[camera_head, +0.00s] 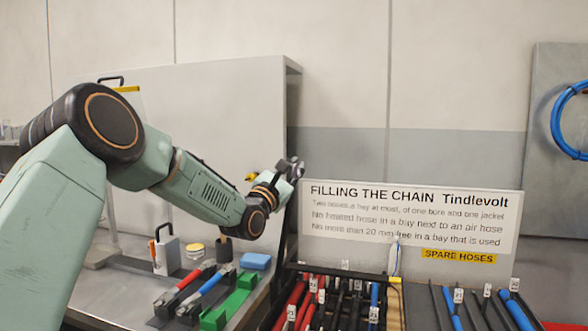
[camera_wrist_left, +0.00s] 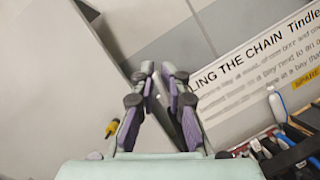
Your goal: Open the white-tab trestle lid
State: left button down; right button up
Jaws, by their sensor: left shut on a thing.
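A large pale grey panel (camera_head: 215,110), which looks like the trestle lid, stands raised behind the bench on the left. Its right edge runs down near my left gripper (camera_head: 293,168). In the left wrist view my left gripper (camera_wrist_left: 158,72) has its fingertips close together, with a thin grey edge (camera_wrist_left: 168,108) between them. It is shut on this edge, which appears to be the lid's. I cannot make out a white tab; the fingers may hide it. A small yellow piece (camera_head: 251,177) shows beside the gripper, also in the left wrist view (camera_wrist_left: 112,128). My right gripper is not in view.
Below my arm are red- and blue-handled tools (camera_head: 205,287), a green block (camera_head: 232,300) and a blue block (camera_head: 256,261). A white sign (camera_head: 410,215) stands right of the gripper above hose bays (camera_head: 345,300). Open space lies above the sign.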

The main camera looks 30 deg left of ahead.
pick_arm(q)
jog(key=shift+f, duration=0.2)
jog(key=c, duration=1.5)
grip_release()
jog(key=shift+s, duration=0.1)
jog(key=shift+s+f, duration=0.3)
jog(key=shift+s, duration=0.2)
jog(key=v, duration=1)
jog(key=shift+s+d+r, duration=0.1)
jog(key=shift+s+r, duration=0.1)
jog(key=shift+s, duration=0.2)
